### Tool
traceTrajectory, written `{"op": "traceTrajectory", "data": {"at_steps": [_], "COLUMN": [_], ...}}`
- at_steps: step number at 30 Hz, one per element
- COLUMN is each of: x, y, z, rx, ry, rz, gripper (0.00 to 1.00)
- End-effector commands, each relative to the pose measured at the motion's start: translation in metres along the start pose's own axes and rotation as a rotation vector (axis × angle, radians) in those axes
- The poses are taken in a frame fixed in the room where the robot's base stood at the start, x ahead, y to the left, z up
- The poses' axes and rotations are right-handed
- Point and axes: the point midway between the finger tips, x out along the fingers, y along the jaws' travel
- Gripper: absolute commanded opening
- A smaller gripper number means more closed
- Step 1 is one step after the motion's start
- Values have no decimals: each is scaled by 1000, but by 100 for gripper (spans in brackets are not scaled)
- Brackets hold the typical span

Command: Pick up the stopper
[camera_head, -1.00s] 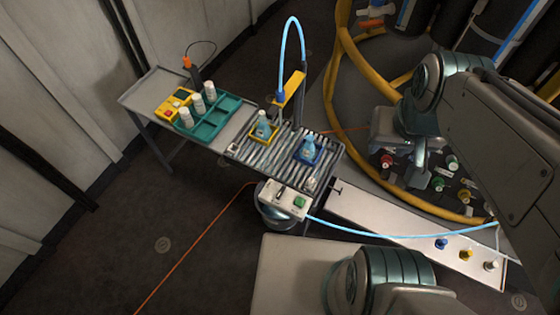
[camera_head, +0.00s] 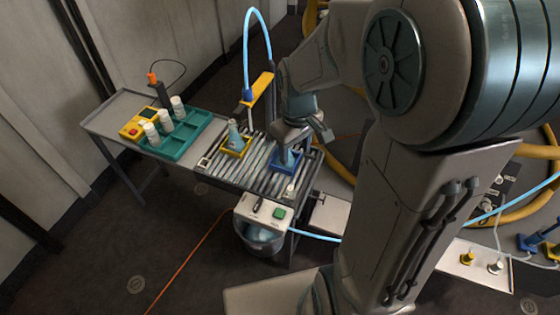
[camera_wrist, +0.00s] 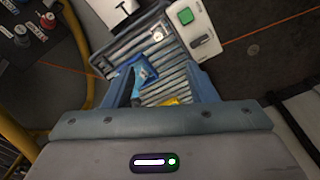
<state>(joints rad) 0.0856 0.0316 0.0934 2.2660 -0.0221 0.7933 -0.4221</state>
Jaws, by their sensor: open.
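A small white piece (camera_head: 291,190) that looks like a stopper sits at the near right corner of the roller table (camera_head: 232,182). In the wrist view a small white piece (camera_wrist: 158,36) shows on the rollers, beyond my fingertips. My gripper (camera_head: 300,138) hangs over the right end of the table, by the blue tray (camera_head: 287,168) and its pale blue flask. In the wrist view my gripper (camera_wrist: 163,84) is open, with nothing held. The blue tray (camera_wrist: 148,76) shows between and beyond the fingers, nearer the left one. My arm hides part of the tray's surroundings in the head view.
A yellow tray (camera_head: 235,153) with another flask stands left on the rollers. A yellow post (camera_head: 260,85) with a blue hose stands behind. A teal rack (camera_head: 190,143) holds white bottles farther left. A control box (camera_head: 262,211) hangs at the front. Yellow and grey knobs (camera_head: 467,258) stand lower right.

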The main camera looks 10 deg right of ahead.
Motion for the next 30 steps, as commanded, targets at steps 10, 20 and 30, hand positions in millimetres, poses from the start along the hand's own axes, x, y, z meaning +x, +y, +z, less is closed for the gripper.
{"op": "traceTrajectory", "data": {"at_steps": [10, 20, 30], "x": [73, 134, 164], "y": [8, 6, 5], "z": [-19, -16, -15], "rx": [-106, -105, -106], "ry": [-41, -43, -42], "rz": [-36, -38, -37], "gripper": [52, 52, 52]}}
